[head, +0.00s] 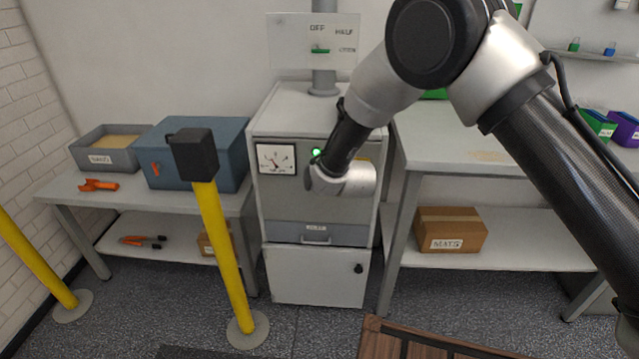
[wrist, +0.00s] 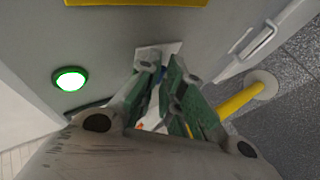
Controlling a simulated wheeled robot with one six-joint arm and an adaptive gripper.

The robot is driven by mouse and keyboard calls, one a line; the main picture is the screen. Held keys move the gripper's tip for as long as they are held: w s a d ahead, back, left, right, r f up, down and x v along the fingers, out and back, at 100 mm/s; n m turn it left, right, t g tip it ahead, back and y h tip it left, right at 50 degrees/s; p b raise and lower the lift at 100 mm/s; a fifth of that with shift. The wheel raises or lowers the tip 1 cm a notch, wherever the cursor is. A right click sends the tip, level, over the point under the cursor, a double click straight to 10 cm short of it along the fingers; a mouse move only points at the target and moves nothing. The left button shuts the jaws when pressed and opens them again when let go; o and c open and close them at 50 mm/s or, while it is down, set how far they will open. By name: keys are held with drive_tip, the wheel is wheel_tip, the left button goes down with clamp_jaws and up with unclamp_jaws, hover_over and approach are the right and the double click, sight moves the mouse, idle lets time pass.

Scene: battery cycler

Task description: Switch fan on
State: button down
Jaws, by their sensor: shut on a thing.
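The grey cabinet (head: 288,205) stands in the middle of the head view. A lit green lamp (head: 316,152) is on its front; it also shows at the left of the wrist view (wrist: 70,79). My gripper (head: 314,172) is against the cabinet front, just below the lamp. In the wrist view its green-padded fingers (wrist: 163,78) close at a small pale plate (wrist: 152,52) on the cabinet face. They are shut on what appears to be the fan switch there. The fingers hide most of it, so its position cannot be read.
A dial gauge (head: 276,160) is left of my gripper, and a drawer (head: 315,233) is below. A yellow post (head: 222,255) stands in front at left. Benches with a blue box (head: 195,155) and a cardboard box (head: 450,228) flank the cabinet. A sign panel (head: 290,40) hangs above.

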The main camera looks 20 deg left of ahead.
drive_tip(key=shift+w+r+g, duration=0.1)
drive_tip(key=shift+g, duration=0.2)
drive_tip(key=c, duration=1.8)
unclamp_jaws()
drive_tip(key=shift+c, duration=0.2)
